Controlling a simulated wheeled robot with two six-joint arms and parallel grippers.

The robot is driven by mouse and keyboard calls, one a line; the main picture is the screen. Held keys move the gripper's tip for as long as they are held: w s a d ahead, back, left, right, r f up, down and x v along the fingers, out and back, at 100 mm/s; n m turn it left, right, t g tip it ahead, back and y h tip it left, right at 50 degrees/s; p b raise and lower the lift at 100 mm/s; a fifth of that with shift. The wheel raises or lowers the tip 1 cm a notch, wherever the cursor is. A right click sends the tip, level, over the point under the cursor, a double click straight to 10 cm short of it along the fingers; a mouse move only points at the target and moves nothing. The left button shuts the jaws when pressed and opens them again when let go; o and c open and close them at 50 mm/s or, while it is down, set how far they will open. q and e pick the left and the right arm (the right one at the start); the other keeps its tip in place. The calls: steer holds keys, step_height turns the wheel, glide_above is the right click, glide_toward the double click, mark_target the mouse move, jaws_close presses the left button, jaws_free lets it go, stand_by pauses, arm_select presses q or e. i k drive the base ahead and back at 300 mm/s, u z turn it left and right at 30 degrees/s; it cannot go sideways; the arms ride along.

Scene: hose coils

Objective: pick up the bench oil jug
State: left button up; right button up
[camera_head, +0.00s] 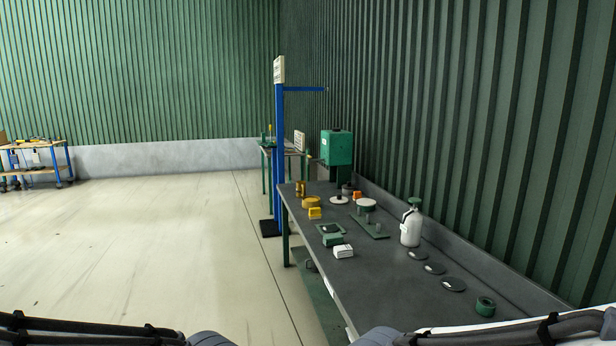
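A white jug with a green top (411,226) stands upright on the dark grey bench (375,285), near the bench's back edge by the green wall. It looks like the bench oil jug. Nothing touches it. Parts of my two arms show along the bottom edge, at the lower left and lower right. Neither of my grippers is in view.
Dark discs (453,284) and a green ring (485,306) lie in front of the jug. A green plate with pegs (370,228), a white box (343,251) and yellow parts (314,212) lie to its left. A blue post (279,150) stands past the bench.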

mark_target(300, 186)
steer(key=u, duration=0.55)
steer(key=i, duration=1.8)
steer(key=u, duration=0.55)
steer(key=i, duration=2.1)
steer(key=z, duration=0.95)
steer(key=i, duration=1.7)
steer(key=z, duration=0.9)
steer(key=i, duration=0.2)
steer(key=z, duration=0.1)
